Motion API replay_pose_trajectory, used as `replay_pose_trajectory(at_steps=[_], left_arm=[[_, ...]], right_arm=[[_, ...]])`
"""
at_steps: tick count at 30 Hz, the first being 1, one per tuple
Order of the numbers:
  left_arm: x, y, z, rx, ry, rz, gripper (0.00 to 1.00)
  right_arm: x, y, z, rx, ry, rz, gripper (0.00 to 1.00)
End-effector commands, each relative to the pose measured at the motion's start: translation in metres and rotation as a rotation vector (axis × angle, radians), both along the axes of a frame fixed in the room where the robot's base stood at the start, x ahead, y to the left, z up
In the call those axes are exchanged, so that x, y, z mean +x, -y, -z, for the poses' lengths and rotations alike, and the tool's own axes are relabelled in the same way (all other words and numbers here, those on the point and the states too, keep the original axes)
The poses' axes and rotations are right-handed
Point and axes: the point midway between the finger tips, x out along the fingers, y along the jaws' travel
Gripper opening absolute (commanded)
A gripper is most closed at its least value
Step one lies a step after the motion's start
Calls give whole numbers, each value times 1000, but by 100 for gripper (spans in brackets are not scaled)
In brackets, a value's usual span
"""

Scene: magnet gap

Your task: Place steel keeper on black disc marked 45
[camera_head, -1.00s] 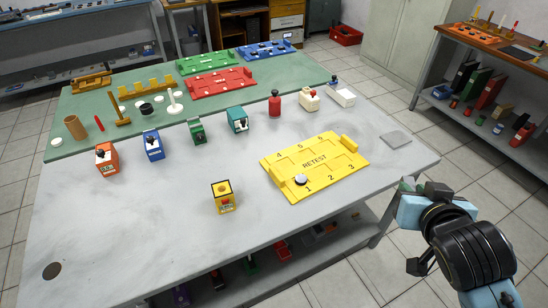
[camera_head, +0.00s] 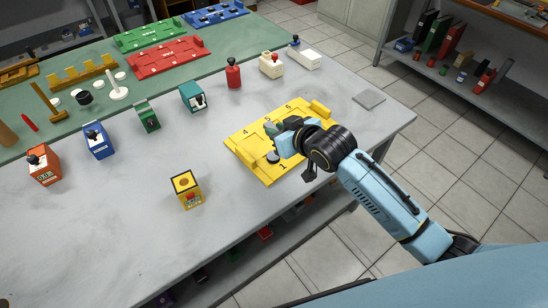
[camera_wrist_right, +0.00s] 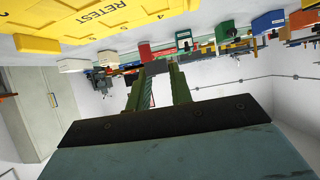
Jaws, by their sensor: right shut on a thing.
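My right gripper (camera_head: 272,128) hangs over the yellow RETEST tray (camera_head: 248,165), near its middle, and hides part of it. In the right wrist view, its green fingers (camera_wrist_right: 157,72) are shut on a small grey piece (camera_wrist_right: 156,67) at the tips, which may be the steel keeper; its shape is unclear. A small round disc (camera_head: 273,157) with a grey top sits by slot 1 of the tray, just in front of the gripper. I cannot read any mark 45 on it. My left gripper is not in view.
A yellow box (camera_head: 187,190) stands front left of the tray. Orange (camera_head: 44,166), blue (camera_head: 98,141), green (camera_head: 148,117) and teal (camera_head: 193,97) devices line the table behind. A grey square plate (camera_head: 369,99) lies right. The front left tabletop is clear.

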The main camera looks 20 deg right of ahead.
Motion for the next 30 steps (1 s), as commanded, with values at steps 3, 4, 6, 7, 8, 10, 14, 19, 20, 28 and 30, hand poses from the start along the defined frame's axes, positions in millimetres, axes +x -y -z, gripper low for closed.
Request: replay_pose_trajectory(at_steps=[3, 4, 6, 7, 8, 10, 14, 19, 20, 28, 30], left_arm=[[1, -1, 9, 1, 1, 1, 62], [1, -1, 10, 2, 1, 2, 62], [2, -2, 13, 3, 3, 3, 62], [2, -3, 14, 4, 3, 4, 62], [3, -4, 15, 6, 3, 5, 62], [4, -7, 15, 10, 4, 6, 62], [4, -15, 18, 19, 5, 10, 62], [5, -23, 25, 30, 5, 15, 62], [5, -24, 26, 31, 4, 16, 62], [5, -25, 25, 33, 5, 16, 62], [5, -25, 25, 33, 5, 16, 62]], right_arm=[[0, 0, 28, 0, -3, -2, 0], [0, 0, 33, 0, -3, 0, 0], [0, 0, 45, -1, -3, -1, 0], [0, 0, 48, 0, -1, -1, 0], [0, 0, 51, 0, -1, -1, 0], [0, 0, 55, 0, 0, -1, 0], [0, 0, 65, 0, -1, -1, 0], [-1, 0, 90, 0, -1, -1, 0], [-1, 0, 92, 0, 0, -1, 0], [-1, 0, 92, 0, 0, -1, 31], [-1, 0, 92, 0, 0, -1, 40]])
